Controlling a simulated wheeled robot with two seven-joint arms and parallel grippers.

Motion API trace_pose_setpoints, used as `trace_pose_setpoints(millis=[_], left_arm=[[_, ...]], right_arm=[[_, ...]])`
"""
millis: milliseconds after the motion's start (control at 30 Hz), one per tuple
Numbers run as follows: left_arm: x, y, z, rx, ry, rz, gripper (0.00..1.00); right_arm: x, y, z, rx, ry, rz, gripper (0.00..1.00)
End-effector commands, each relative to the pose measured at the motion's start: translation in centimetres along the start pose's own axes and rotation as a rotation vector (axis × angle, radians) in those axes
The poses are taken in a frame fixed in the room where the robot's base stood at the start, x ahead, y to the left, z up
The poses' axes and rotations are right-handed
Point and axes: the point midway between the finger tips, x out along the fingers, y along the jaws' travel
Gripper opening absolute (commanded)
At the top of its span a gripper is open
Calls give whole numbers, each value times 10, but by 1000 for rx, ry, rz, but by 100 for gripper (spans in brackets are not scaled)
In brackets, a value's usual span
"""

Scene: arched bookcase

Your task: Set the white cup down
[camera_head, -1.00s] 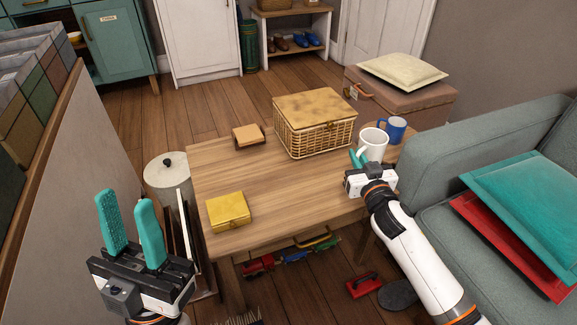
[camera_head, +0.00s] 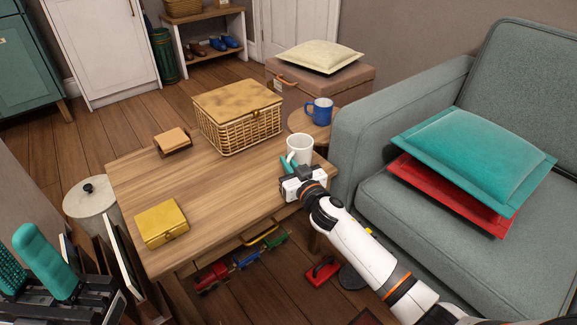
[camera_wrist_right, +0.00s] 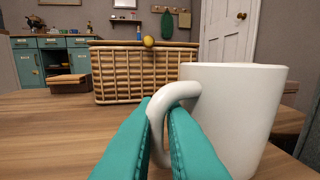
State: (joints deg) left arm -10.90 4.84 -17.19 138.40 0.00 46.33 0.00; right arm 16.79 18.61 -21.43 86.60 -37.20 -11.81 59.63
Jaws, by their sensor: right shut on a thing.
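The white cup (camera_head: 299,148) is upright at the right end of the wooden table (camera_head: 200,200), right of the wicker basket. My right gripper (camera_head: 287,164) is shut on its handle. In the right wrist view, the cup (camera_wrist_right: 236,112) fills the right side and the teal fingers (camera_wrist_right: 165,112) grip the handle from both sides. The cup's base is low, close to the tabletop; I cannot tell whether it touches. My left gripper (camera_head: 24,255) is open and empty at the lower left, partly cut off by the frame edge.
The wicker basket (camera_head: 238,128) stands behind the cup. A blue mug (camera_head: 320,111) is on a small round table beyond. The grey sofa (camera_head: 375,130) is close on the right. A yellow box (camera_head: 161,223) and a brown box (camera_head: 173,142) leave the table's middle clear.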

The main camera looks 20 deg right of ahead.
Motion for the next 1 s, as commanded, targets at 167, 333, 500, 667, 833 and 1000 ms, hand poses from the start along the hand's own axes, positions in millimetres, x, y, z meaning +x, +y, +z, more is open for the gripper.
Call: trace_pose_setpoints(millis=[167,333,500,667,833,1000], left_arm=[[0,0,0,0,-3,-1,36],[2,0,0,1,-9,-3,36],[2,0,0,1,-10,-3,36],[3,0,0,0,-10,-3,36],[7,0,2,-1,-6,2,36],[-5,0,4,-6,52,18,36]], right_arm=[[0,0,-2,-1,-2,0,0],[0,0,-3,-1,0,0,27],[0,0,-3,-1,0,-1,31],[0,0,-1,-1,0,0,31],[-15,0,1,2,3,0,31],[-52,1,2,4,5,0,31]])
